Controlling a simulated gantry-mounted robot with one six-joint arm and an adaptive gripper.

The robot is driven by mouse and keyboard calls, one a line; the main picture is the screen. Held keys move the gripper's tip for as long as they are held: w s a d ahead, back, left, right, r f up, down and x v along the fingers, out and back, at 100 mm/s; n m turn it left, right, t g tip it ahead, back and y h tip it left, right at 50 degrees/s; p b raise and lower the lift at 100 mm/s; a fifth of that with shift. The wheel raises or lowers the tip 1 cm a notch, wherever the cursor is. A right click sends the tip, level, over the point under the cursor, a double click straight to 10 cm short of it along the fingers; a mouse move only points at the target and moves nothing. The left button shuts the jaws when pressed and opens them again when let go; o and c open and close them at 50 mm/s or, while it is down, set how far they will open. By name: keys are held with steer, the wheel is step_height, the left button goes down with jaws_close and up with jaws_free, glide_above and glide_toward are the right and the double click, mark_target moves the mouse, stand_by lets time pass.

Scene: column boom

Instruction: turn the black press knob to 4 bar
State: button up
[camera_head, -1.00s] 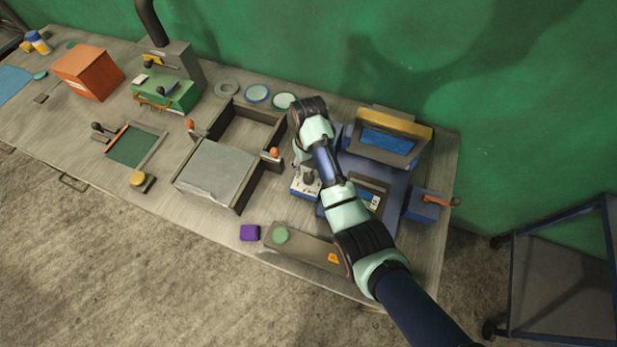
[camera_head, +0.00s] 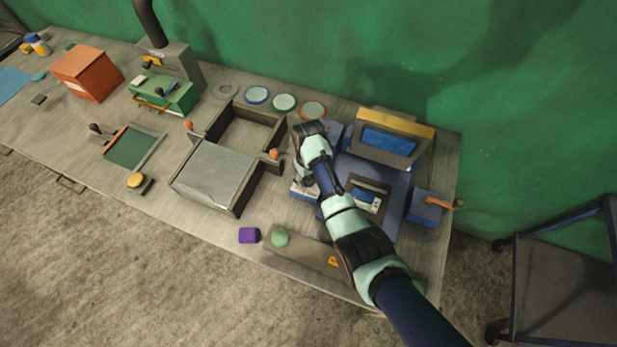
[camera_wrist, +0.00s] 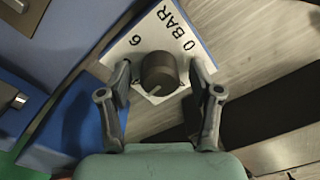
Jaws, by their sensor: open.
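The black press knob (camera_wrist: 160,72) stands on a white dial plate (camera_wrist: 150,38) marked "6" and "0 BAR" in the wrist view. My gripper (camera_wrist: 162,75) is open, with one finger on each side of the knob. I cannot tell whether either finger touches it. In the head view my wrist covers the knob, and only part of the dial plate (camera_head: 303,192) shows below it.
The blue press (camera_head: 398,178) with a yellow-topped window (camera_head: 388,140) stands right of my gripper. An orange-handled lever (camera_head: 445,203) is at its right. A grey frame box (camera_head: 213,178) stands to the left. A purple block (camera_head: 248,235) lies near the front edge.

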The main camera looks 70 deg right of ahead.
steer(key=c, duration=1.1)
steer(key=shift+r+m+p, duration=0.15)
steer(key=shift+m+p, duration=0.15)
steer(key=shift+c, duration=0.2)
steer(key=shift+m, duration=0.5)
steer(key=o, duration=1.1)
steer(key=shift+o, duration=0.2)
step_height(320, 180, up, 12)
